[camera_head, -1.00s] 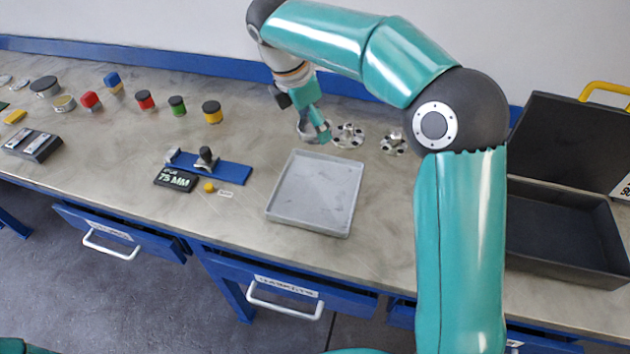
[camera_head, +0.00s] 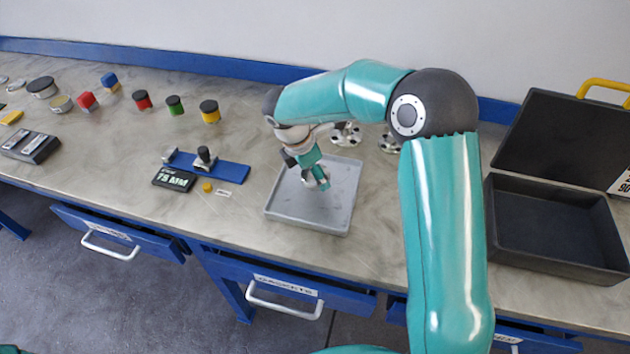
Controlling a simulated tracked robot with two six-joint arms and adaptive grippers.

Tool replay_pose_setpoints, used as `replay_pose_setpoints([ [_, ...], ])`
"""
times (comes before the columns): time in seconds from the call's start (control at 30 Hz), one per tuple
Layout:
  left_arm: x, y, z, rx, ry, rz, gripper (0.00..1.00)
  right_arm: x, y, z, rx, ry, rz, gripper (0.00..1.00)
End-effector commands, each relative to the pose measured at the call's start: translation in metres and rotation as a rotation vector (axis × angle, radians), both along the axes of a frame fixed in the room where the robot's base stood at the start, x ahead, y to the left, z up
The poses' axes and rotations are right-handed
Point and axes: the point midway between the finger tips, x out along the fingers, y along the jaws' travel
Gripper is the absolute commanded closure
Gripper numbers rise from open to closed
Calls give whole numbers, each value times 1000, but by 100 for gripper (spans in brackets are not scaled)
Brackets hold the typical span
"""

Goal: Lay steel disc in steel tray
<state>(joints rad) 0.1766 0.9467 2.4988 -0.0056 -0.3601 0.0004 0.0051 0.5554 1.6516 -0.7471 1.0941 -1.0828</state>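The steel tray (camera_head: 285,212) is a shallow grey square tray on the bench, in the middle of the view. My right gripper (camera_head: 319,178) is over the tray, pointing down. It is shut on a small shiny steel disc (camera_head: 309,181), which shows partly behind the fingers and looks tilted. I cannot tell whether the disc touches the tray floor. The rest of the tray floor is bare. My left gripper is not in view.
Two bolted steel flanges (camera_head: 346,134) stand behind the tray, partly covered by my arm. An open black case (camera_head: 560,230) is at the right. A blue gauge stand (camera_head: 228,172) and a 75 MM display (camera_head: 174,179) lie left of the tray. Coloured jars line the back.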

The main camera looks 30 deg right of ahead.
Motion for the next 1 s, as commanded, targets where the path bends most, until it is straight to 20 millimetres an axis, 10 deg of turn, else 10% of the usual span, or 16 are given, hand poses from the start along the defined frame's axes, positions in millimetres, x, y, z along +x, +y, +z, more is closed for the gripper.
replay_pose_setpoints([
  [0.67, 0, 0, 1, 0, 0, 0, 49, 0, 0, -40, 0, 0, -1, 98],
  [0.7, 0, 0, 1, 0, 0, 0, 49, -1, 0, -40, 0, 2, -1, 24],
  [0.83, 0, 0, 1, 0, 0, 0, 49, -1, 0, -40, 0, 2, -1, 3],
  [1.0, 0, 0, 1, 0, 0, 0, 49, -1, 0, -40, 0, 2, -1, 3],
])
